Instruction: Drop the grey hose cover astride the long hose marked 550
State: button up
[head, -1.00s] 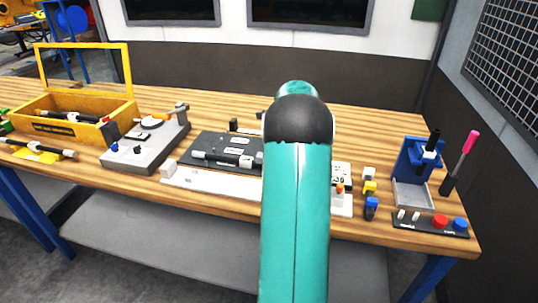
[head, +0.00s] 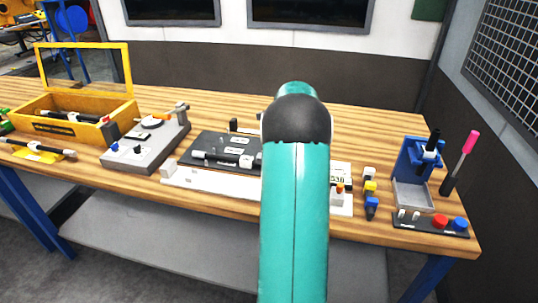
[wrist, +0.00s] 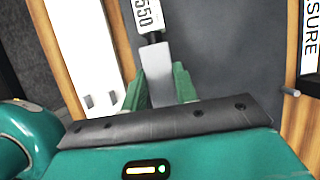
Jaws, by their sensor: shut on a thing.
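In the wrist view my gripper (wrist: 160,88) has its green fingers shut on the grey hose cover (wrist: 156,68), a plain grey piece that sticks out beyond the fingertips. A white tag marked 550 (wrist: 147,14) shows at the top edge, just beyond the cover. A short black piece of the hose (wrist: 152,37) shows between tag and cover. The cover hides what lies under it, so I cannot tell whether it touches the hose. In the head view my teal arm hides the gripper and cover. A dark hose with white fittings (head: 228,158) lies on the black plate there.
The black plate (head: 205,141) lies on the wooden bench behind a white strip (head: 212,182). A grey fixture (head: 148,145) and yellow box (head: 70,127) stand left. A blue stand (head: 416,160) and button panel (head: 430,223) stand right. The bench's back right is clear.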

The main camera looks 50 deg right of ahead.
jog(key=shift+f, duration=1.1)
dwell(0.6)
jog(key=o, duration=0.8)
jog(key=shift+r, duration=0.1)
jog(key=shift+r, duration=3.4)
